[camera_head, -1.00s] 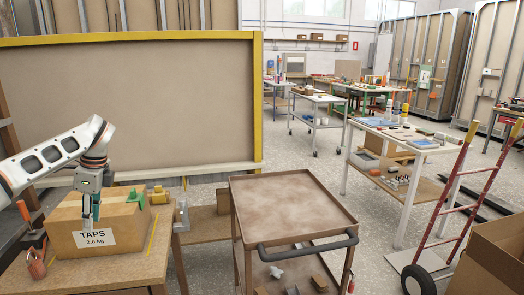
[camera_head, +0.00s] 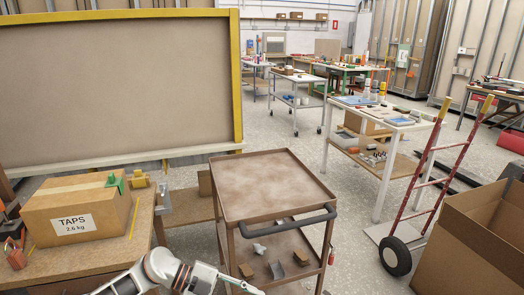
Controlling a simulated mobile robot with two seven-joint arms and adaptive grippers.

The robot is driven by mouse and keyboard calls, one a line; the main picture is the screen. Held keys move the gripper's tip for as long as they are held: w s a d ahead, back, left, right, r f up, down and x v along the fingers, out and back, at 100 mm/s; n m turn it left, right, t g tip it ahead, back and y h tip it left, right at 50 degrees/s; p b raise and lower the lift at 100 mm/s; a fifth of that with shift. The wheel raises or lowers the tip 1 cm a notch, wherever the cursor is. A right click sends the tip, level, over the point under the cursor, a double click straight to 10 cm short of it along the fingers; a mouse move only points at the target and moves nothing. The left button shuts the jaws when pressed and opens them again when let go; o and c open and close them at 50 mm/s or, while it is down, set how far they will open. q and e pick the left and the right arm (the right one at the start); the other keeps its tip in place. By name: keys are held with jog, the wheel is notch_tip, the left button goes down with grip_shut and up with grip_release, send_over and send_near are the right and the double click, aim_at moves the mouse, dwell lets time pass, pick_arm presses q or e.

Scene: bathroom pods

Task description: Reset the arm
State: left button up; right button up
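My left arm (camera_head: 165,268) shows at the bottom edge, lowered in front of the wooden workbench and the brown cart. Its far end, where my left gripper (camera_head: 248,287) is, points right and is partly cut off by the bottom edge. I cannot make out its fingers or whether they are open. It is apart from the taps box (camera_head: 105,208), a closed cardboard box labelled TAPS 2.6 kg on the workbench. My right gripper is not in view.
The workbench (camera_head: 75,265) at left also bears a green part (camera_head: 115,182) and a yellow part (camera_head: 139,178). The brown cart (camera_head: 270,185) has a bare top and small parts below. A red hand truck (camera_head: 435,180) and an open carton (camera_head: 480,240) stand at right.

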pick_arm(q)
jog(key=s+d+r+n+t+h, duration=0.2)
jog(key=d+r+n+t+h, duration=0.2)
jog(key=d+t+h, duration=0.1)
jog(key=s+a+f+n+t+y, duration=0.3)
jog(key=a+f+n+t+y, duration=0.7)
jog(key=a+n, duration=0.45)
jog(key=s+a+f+n+g+y, duration=0.3)
jog(key=s+a+f, duration=0.4)
jog(key=s+f, duration=0.3)
jog(key=shift+s+a+f+n+g+y, duration=0.35)
jog(key=shift+s+n+y, duration=0.3)
jog(key=shift+s+y, duration=0.5)
jog(key=shift+w+r, duration=0.1)
